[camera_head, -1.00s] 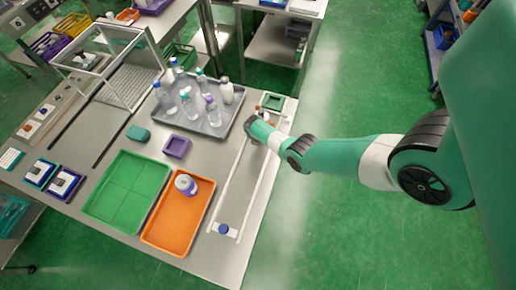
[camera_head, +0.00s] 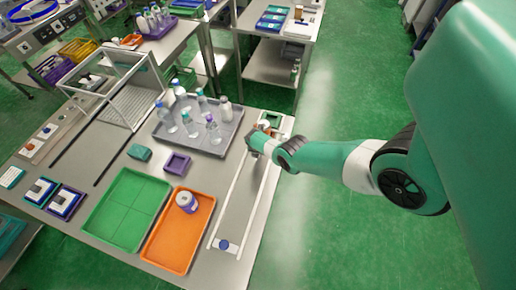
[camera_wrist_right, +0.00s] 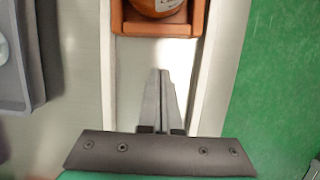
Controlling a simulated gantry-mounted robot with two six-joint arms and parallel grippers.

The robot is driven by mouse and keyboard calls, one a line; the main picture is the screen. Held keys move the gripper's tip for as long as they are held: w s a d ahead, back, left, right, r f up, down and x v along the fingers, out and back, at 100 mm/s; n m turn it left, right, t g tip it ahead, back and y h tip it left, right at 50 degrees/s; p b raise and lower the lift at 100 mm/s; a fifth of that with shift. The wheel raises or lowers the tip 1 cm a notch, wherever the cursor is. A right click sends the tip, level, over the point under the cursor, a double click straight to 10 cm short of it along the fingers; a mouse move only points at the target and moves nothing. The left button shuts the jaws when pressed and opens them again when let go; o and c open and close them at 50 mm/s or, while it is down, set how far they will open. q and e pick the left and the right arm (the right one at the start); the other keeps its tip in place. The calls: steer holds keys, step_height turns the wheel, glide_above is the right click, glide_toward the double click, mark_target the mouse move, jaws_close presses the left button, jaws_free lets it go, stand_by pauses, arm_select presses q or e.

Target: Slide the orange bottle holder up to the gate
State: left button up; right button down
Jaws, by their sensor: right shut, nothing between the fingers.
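The orange bottle holder (camera_wrist_right: 200,20) is at the top edge of the right wrist view, partly cut off, with a reddish-brown bottle (camera_wrist_right: 155,5) in it. It sits between two white rails. My right gripper (camera_wrist_right: 160,75) is shut and empty, its fingertips a short gap from the holder's near wall. In the head view my right gripper (camera_head: 255,140) is over the far part of the railed lane, and the holder is mostly hidden there. A green square piece (camera_head: 272,121) stands at the lane's far end; I cannot tell whether it is the gate. My left gripper is not in view.
The white rails (camera_head: 232,190) run along the table's right edge. A grey tray of bottles (camera_head: 232,142) and an orange tray (camera_head: 165,255) lie left of the lane. The lane's middle is clear.

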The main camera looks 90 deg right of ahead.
steer(key=p+v, duration=0.8)
steer(key=v, duration=0.2)
steer(key=shift+a, duration=0.1)
